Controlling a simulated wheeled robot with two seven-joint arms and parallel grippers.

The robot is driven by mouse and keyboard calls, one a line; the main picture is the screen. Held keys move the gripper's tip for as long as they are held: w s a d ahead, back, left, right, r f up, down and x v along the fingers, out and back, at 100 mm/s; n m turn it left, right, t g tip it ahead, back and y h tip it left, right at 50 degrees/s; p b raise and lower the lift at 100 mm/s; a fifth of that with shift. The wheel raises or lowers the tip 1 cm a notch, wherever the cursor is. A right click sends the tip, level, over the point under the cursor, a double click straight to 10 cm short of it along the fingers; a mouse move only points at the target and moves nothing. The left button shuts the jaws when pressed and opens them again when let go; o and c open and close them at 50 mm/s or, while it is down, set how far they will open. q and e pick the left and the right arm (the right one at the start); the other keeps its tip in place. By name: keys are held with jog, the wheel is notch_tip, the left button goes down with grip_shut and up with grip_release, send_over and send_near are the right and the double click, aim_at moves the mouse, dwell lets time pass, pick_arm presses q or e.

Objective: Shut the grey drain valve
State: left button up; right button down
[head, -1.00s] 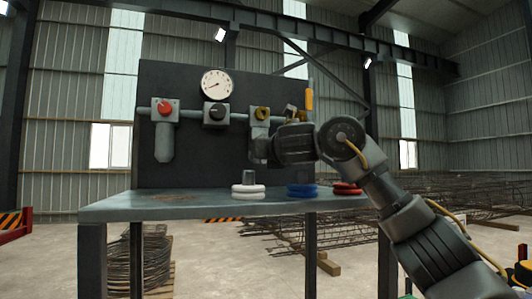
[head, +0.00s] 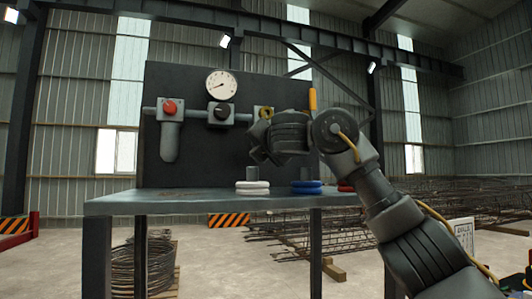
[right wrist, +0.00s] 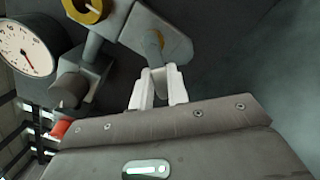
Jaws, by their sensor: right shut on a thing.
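The grey drain valve (right wrist: 165,35) hangs from the unit with the yellow ring knob (right wrist: 88,8). In the right wrist view it is a grey block with a brass-coloured round pivot and a short grey lever. My right gripper (right wrist: 157,88) has its white fingers on either side of the lever and is shut on it. In the head view my right gripper (head: 258,145) is just below the yellow knob (head: 264,113) and hides the valve and its lever. My left gripper is in no view.
A red knob (head: 169,106), a black knob (head: 221,113) and a gauge (head: 221,84) are mounted on the dark panel (head: 205,160). White rings (head: 252,188) and blue rings (head: 306,187) lie on the table (head: 190,198). An upright yellow handle (head: 312,98) is close to my right wrist.

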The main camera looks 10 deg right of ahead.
jog(key=shift+a+r+m+b, duration=0.2)
jog(key=shift+r+m, duration=0.25)
jog(key=shift+m, duration=1.1)
jog(key=shift+a+r+m+b, duration=0.15)
jog(key=shift+r+m+b, duration=0.2)
jog(key=shift+m, duration=1.25)
jog(key=shift+a+r+m+b, duration=0.15)
jog(key=shift+r+m, duration=0.35)
jog(key=shift+m, duration=1.05)
jog(key=c, duration=1.4)
grip_release()
jog(key=shift+o, duration=0.2)
jog(key=shift+s, duration=0.1)
